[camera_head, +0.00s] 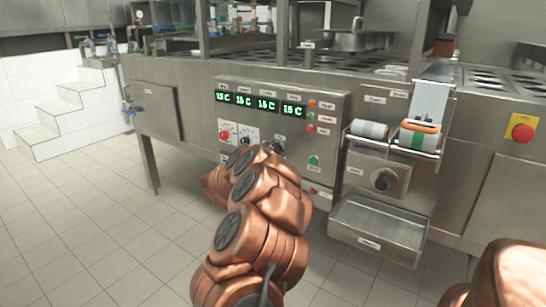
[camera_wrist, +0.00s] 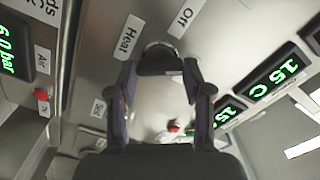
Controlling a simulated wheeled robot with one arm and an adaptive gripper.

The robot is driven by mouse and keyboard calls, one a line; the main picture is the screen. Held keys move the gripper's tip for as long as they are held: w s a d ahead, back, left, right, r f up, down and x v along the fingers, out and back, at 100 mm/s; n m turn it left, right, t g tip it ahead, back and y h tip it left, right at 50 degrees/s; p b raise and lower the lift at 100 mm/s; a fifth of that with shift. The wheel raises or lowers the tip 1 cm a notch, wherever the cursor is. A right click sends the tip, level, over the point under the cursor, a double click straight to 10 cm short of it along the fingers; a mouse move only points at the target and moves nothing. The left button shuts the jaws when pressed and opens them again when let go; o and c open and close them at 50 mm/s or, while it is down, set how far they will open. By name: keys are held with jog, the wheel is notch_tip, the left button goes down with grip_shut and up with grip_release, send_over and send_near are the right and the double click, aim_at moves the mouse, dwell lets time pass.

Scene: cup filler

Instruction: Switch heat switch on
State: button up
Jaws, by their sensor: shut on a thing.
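The heat switch is a dark round knob (camera_wrist: 158,55) on the steel control panel (camera_head: 336,112). In the wrist view a "Heat" label (camera_wrist: 130,37) and an "Off" label (camera_wrist: 184,18) sit around it. My gripper (camera_wrist: 160,75) reaches the panel with one finger on each side of the knob and is shut on it. The fingers and palm hide part of the knob, so I cannot tell exactly which way it points.
Green displays (camera_head: 258,103) read 15 C above the arm. Small red and green buttons line the panel's right side. A label roller unit (camera_head: 418,138), a black dial (camera_head: 384,180) and a steel tray (camera_head: 378,228) stand right.

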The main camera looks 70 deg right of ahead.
jog(key=shift+f+m+b, duration=0.15)
jog(key=shift+m+b, duration=1.9)
jog(key=shift+m, duration=1.25)
jog(key=o, duration=1.2)
jog(key=shift+c, duration=0.2)
jog(key=shift+a, duration=0.1)
jog(key=v, duration=1.2)
